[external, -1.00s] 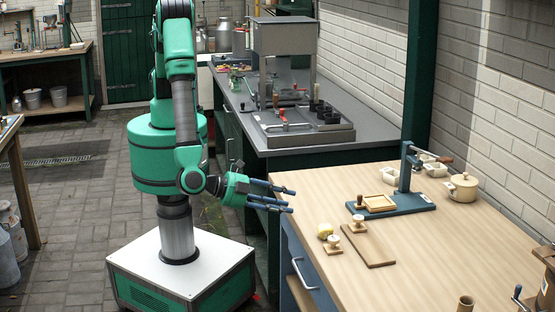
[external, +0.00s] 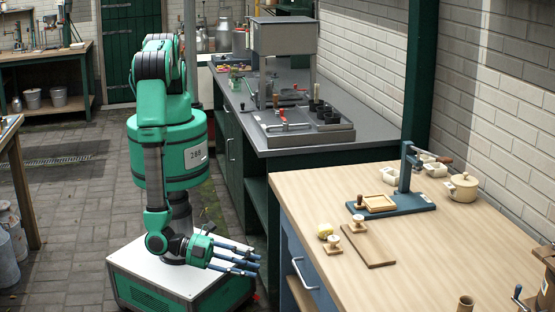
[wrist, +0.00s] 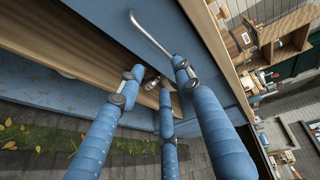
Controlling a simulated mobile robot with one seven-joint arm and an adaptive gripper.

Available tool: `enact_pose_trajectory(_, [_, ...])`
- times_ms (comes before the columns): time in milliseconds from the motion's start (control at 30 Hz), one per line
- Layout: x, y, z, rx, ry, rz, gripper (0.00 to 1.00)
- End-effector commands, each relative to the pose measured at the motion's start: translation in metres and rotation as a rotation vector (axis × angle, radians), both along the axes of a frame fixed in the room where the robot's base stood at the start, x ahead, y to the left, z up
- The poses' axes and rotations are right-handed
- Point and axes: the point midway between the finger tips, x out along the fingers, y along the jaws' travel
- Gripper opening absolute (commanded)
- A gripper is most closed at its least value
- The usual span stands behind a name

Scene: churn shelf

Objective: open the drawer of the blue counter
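The blue counter (external: 286,234) with a pale wooden top stands at the lower right of the external view. Its blue drawer front carries a pale metal bar handle (external: 299,273). The handle also shows at the top middle of the wrist view (wrist: 150,34). The drawer looks shut, its front flush with the counter. My gripper (external: 252,261) is open and empty, to the left of the handle, with its fingers pointing right toward the counter front. In the wrist view my fingers (wrist: 158,85) are spread, and the handle lies beyond their tips. No finger is around it.
A wooden board (external: 368,245), a yellow piece (external: 325,231) and a blue press stand (external: 392,211) are on the counter top. A dark green counter (external: 258,190) stands behind. The paved floor (external: 60,215) at left is clear.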

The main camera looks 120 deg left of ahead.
Motion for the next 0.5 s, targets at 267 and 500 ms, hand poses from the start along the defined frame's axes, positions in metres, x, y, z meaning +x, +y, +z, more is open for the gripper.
enact_pose_trajectory(267, [0.004,0.002,-0.001,0.0,0.0,0.001,0.35])
enact_pose_trajectory(500, [0.022,0.01,-0.005,0.0,0.0,0.003,0.35])
